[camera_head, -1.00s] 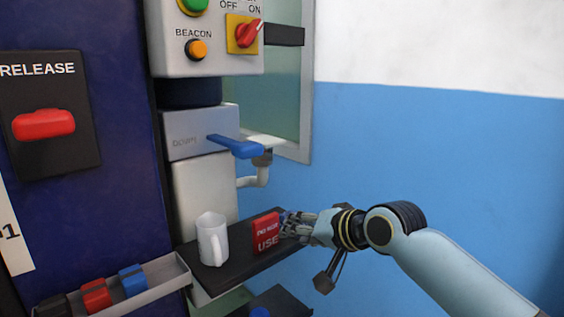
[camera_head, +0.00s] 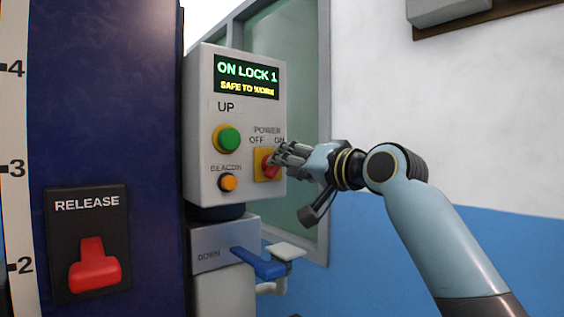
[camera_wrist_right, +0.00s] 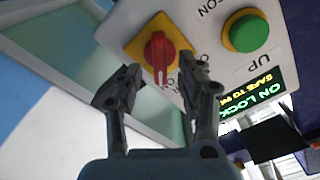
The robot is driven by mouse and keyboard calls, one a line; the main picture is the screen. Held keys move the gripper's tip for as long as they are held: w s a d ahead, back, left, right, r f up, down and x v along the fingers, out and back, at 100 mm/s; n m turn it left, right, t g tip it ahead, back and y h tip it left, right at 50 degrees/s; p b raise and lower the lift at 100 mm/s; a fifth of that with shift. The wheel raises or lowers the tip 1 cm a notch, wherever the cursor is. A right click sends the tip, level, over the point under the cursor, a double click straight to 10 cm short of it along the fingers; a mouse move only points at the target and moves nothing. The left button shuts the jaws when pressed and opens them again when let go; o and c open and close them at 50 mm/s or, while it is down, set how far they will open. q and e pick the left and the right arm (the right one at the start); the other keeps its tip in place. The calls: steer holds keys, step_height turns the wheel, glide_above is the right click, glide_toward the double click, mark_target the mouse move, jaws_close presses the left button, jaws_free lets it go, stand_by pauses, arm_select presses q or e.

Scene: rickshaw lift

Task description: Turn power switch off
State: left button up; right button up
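The power switch (camera_head: 266,169) is a red rotary knob on a yellow plate, low on the right of the grey control box (camera_head: 205,120). OFF and ON are printed above it. My right gripper (camera_head: 279,154) is at the knob in the head view and partly covers it. In the wrist view the gripper (camera_wrist_right: 158,82) is open, with its fingers apart on either side of the red knob (camera_wrist_right: 158,50). The knob's white mark points down in that picture. Contact cannot be told. The box display (camera_head: 247,77) reads "ON LOCK 1, SAFE TO WORK". My left gripper is not in view.
On the box are a green UP button (camera_head: 227,139) and an orange BEACON button (camera_head: 228,183). A blue lever (camera_head: 258,263) marked DOWN sticks out below. A red RELEASE handle (camera_head: 95,267) is on the blue column at left.

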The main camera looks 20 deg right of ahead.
steer(key=shift+x, duration=1.15)
jaws_close()
